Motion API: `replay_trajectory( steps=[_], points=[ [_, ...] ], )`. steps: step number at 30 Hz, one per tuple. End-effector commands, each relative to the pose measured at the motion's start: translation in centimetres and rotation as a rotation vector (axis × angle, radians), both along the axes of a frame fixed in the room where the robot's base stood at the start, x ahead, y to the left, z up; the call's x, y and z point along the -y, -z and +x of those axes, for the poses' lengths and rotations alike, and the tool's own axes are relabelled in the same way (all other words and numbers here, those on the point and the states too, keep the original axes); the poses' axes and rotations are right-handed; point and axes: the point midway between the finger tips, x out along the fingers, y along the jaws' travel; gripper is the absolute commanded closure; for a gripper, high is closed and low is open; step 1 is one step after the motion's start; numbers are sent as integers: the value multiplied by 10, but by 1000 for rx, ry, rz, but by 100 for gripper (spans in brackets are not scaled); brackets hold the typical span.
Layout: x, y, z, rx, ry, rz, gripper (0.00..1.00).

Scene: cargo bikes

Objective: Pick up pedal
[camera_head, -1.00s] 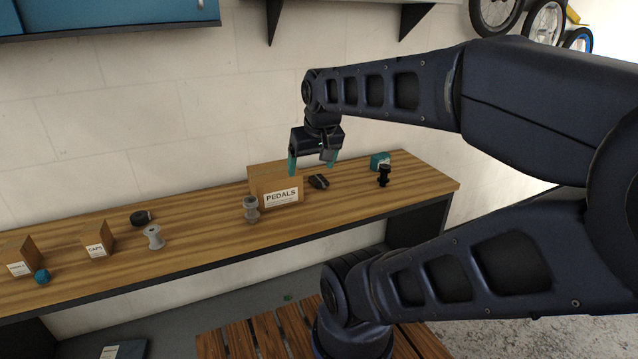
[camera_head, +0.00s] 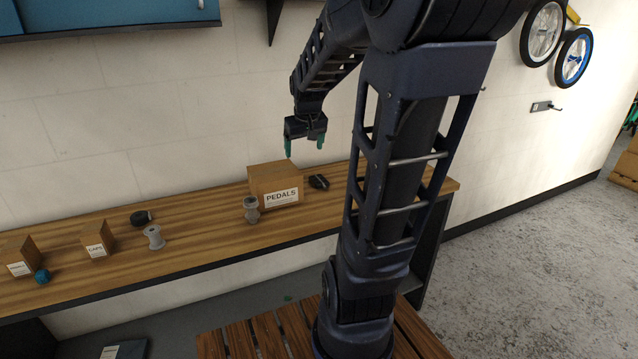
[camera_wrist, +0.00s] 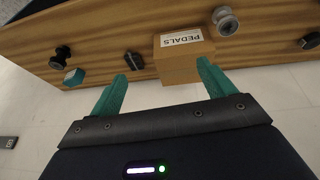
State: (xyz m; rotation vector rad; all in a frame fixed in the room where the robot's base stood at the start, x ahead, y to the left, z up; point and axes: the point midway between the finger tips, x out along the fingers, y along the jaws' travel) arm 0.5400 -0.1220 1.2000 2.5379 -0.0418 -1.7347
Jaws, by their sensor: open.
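A small dark object that looks like the pedal (camera_head: 319,182) lies on the wooden bench, just right of a cardboard box labelled PEDALS (camera_head: 274,178). In the wrist view, which shows the bench upside down, the dark pedal (camera_wrist: 134,61) is left of the box (camera_wrist: 184,66). My gripper (camera_head: 305,144) is open and empty in the air above the box and pedal, near the wall. Its two teal fingers (camera_wrist: 162,72) are spread wide in the wrist view. Nothing is between them in contact. The box's inside is not visible.
A grey spool (camera_head: 251,209) stands by the box's front left corner. Further left are another spool (camera_head: 154,237), a black roll (camera_head: 141,218) and small boxes (camera_head: 97,239). A black spool (camera_wrist: 62,54) and a teal item (camera_wrist: 73,77) stand beyond the pedal.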

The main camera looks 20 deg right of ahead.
Motion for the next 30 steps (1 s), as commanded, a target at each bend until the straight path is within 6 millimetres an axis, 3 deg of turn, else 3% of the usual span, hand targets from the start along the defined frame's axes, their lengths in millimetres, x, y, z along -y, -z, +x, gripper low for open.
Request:
replay_trajectory(
  steps=[6, 18, 24, 30],
  points=[
    [29, 28, 54, -12, -4, 0, 18],
    [95, 95, 139, -10, -7, 29, 18],
    [131, 134, 172, 3, -1, 52, 18],
    [155, 160, 191, 15, 4, 68, 18]
  ],
)
